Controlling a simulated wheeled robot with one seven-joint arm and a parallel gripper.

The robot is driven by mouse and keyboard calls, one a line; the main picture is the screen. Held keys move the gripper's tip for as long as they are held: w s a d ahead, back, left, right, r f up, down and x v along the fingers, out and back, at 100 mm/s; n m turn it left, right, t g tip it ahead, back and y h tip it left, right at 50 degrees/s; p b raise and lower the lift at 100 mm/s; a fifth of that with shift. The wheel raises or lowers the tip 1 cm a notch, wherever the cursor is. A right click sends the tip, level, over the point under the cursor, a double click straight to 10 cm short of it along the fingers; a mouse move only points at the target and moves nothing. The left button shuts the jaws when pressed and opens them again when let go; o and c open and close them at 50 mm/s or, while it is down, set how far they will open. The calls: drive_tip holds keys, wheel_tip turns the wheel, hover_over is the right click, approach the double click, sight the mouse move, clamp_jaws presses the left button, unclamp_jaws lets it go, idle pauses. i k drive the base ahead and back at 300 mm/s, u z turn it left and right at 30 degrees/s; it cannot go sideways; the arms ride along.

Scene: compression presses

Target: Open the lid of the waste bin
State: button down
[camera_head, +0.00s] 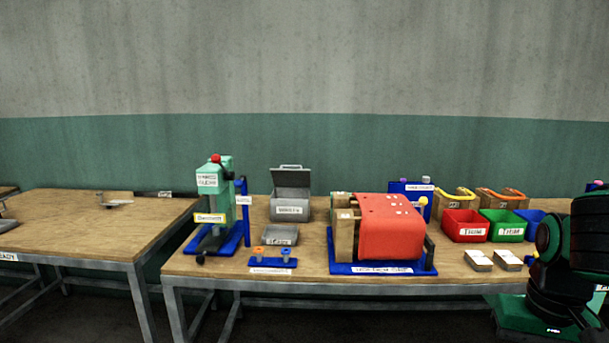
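A grey box (291,210) with a white label on its front stands toward the back of the middle workbench; it looks like the waste bin, but its label is too small to read surely. The exact lid angle is hard to tell. My gripper is not in view. Part of my dark green and black arm shows at the right edge, well apart from the bin.
A green press (214,195) stands left of the bin, a large red-covered press (390,228) to its right. A small grey tray (281,236) and a blue stand (272,262) are in front. Red (465,229) and green (502,230) bins sit farther right.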

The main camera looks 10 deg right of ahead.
sight(299, 177)
drive_tip(key=z, duration=0.1)
drive_tip(key=k, duration=0.25)
drive_tip(key=u, duration=0.6)
drive_tip(key=i, duration=1.45)
drive_tip(key=z, duration=0.6)
